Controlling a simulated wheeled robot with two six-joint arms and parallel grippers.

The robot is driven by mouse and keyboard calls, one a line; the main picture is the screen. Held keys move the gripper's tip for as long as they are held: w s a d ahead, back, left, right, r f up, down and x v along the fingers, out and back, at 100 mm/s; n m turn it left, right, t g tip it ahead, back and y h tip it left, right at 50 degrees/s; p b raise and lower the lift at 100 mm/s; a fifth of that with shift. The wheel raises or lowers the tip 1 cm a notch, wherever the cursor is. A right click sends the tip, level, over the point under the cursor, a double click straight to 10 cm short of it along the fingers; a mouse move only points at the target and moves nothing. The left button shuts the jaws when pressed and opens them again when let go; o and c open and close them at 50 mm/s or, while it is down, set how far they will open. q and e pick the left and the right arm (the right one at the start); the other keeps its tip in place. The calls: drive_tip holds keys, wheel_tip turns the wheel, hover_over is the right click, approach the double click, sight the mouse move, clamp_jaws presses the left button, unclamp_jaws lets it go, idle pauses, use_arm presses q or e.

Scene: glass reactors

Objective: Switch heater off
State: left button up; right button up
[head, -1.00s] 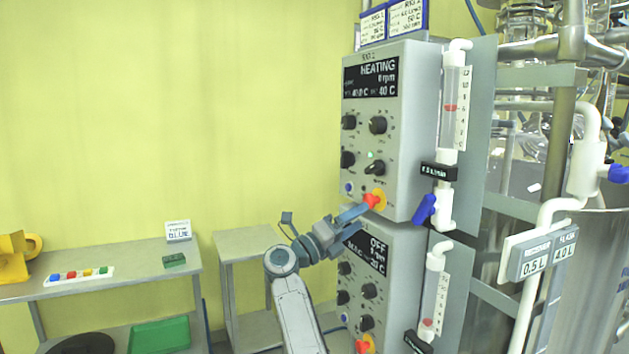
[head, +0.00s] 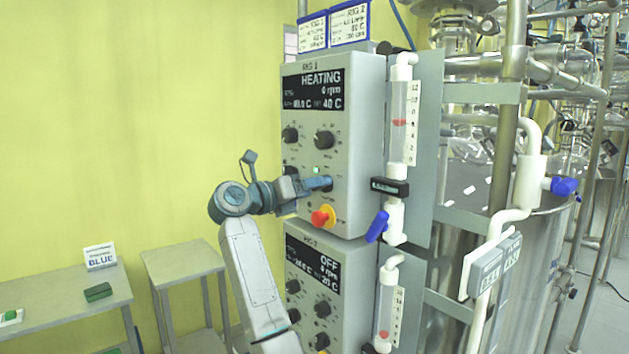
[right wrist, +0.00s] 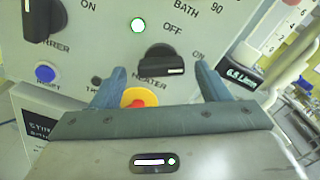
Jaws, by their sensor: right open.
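The upper control box (head: 350,130) has a display (head: 313,90) reading HEATING, 0 rpm, 40 C. In the right wrist view the black heater knob (right wrist: 161,62) sits between the OFF and ON labels, its white mark pointing right towards ON. My right gripper (head: 326,184) is at the panel front and hides the heater knob in the head view. In the right wrist view its two fingers (right wrist: 160,82) are apart, one on each side of the knob, not closed on it. My left gripper is not in view.
A red-and-yellow emergency stop (head: 323,216) is just below my right gripper. A lower box with an OFF display (head: 313,262) is underneath. A flow meter with a blue valve (head: 377,226) stands to the right. Low tables (head: 183,260) stand at the left.

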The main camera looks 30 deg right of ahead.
drive_tip(key=shift+d, duration=0.85)
drive_tip(key=shift+c, duration=0.9)
drive_tip(key=c, duration=0.8)
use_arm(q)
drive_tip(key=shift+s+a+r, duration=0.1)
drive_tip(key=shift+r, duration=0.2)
